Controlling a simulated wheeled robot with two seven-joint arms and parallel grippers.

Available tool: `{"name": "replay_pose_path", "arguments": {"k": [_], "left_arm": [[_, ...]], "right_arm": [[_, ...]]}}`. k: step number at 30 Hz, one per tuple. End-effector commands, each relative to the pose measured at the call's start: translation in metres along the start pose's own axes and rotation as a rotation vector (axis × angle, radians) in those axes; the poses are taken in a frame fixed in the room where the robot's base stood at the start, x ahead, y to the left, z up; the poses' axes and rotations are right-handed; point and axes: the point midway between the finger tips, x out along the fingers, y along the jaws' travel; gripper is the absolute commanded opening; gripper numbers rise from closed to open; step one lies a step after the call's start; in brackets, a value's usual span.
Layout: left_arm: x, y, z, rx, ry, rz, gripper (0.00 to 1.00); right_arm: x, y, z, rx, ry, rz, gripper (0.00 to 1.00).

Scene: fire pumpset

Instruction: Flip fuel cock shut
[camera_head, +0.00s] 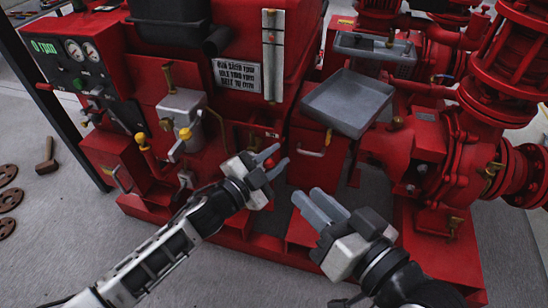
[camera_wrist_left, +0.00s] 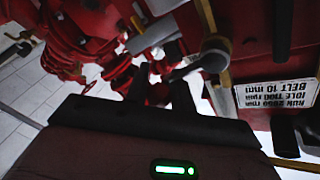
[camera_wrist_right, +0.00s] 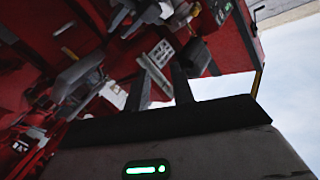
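My left gripper (camera_head: 278,158) is in front of the engine's lower front, below the tall sight gauge (camera_head: 273,55). Its fingers are apart, and a small red knob (camera_head: 270,163) shows between them; I cannot tell whether they touch it. I cannot tell for certain which part is the fuel cock. In the left wrist view a grey lever with a round dark end (camera_wrist_left: 215,50) shows just beyond the fingers. My right gripper (camera_head: 305,200) is open and empty, lower and to the right, in front of the red base.
A grey tray (camera_head: 348,102) sits above and right of my grippers. Yellow-knobbed levers (camera_head: 146,146) and a grey filter housing (camera_head: 182,110) stand to the left. Red pump piping (camera_head: 480,150) fills the right. A hammer (camera_head: 47,156) lies on open floor at far left.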

Motion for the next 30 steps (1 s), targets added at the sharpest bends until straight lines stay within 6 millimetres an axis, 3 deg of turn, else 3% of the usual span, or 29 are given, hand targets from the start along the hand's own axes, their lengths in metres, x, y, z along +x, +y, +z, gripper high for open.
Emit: {"name": "replay_pose_path", "arguments": {"k": [3, 10, 19, 20, 22, 30], "left_arm": [[0.0, -0.001, -0.001, 0.039, -0.018, 0.015, 0.01], [0.0, 0.008, 0.009, 0.214, -0.081, 0.073, 0.01], [0.0, 0.012, 0.013, 0.235, -0.088, 0.079, 0.01], [-0.001, 0.012, 0.013, 0.234, -0.089, 0.079, 0.26], [-0.001, 0.012, 0.013, 0.234, -0.089, 0.079, 0.45], [0.0, 0.011, 0.012, 0.234, -0.085, 0.078, 0.45]], "right_arm": [[-0.001, -0.003, -0.008, -0.018, -0.004, 0.008, 0.24], [-0.006, 0.009, 0.006, -0.119, -0.095, 0.075, 0.24], [-0.005, 0.011, 0.009, -0.13, -0.099, 0.08, 0.24], [-0.005, 0.011, 0.009, -0.13, -0.098, 0.08, 0.24], [-0.005, 0.011, 0.009, -0.13, -0.098, 0.08, 0.24], [-0.005, 0.011, 0.009, -0.129, -0.098, 0.079, 0.24]]}}
